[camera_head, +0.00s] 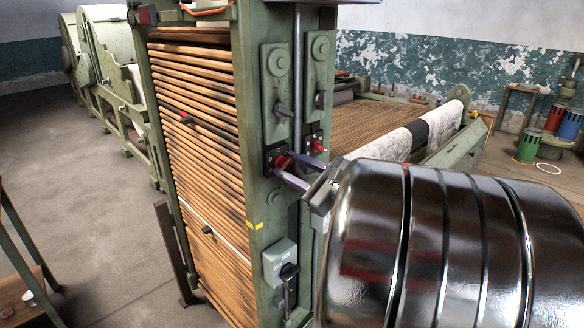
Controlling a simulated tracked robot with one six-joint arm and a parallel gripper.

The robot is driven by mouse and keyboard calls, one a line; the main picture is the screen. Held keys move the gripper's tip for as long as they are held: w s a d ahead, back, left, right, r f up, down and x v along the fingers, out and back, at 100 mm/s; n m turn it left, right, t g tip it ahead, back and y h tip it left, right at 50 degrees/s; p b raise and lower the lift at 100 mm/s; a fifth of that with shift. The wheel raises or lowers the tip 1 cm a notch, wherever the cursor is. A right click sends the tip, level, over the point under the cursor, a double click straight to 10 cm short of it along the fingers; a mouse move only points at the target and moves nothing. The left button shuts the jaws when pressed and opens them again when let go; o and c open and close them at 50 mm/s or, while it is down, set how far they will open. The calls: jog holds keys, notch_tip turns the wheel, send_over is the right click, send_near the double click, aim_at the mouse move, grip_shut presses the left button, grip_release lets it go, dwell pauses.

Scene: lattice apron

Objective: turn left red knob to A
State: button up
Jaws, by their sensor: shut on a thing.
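The left red knob (282,161) sits on a small black plate on the green machine post. My gripper (285,164) reaches in from the right, with its two pale fingers on either side of this knob, shut on it. The fingers partly cover the knob. Its pointing direction and any letter marks are too small to read. A second red knob (319,146) sits on its own black plate to the right, apart from my fingers.
The green post (256,205) carries a grey switch box (279,262) below the knobs. A slatted wooden lattice (200,150) fills the machine's left face. My large shiny arm covers the lower right. Open floor (90,200) lies at left.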

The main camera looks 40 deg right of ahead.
dwell(0.4)
jog(key=o, duration=1.1)
jog(key=shift+c, duration=0.2)
jog(key=shift+s, duration=0.15)
jog(key=s, duration=1.3)
jog(key=shift+s+d, duration=0.2)
jog(key=shift+s, duration=0.1)
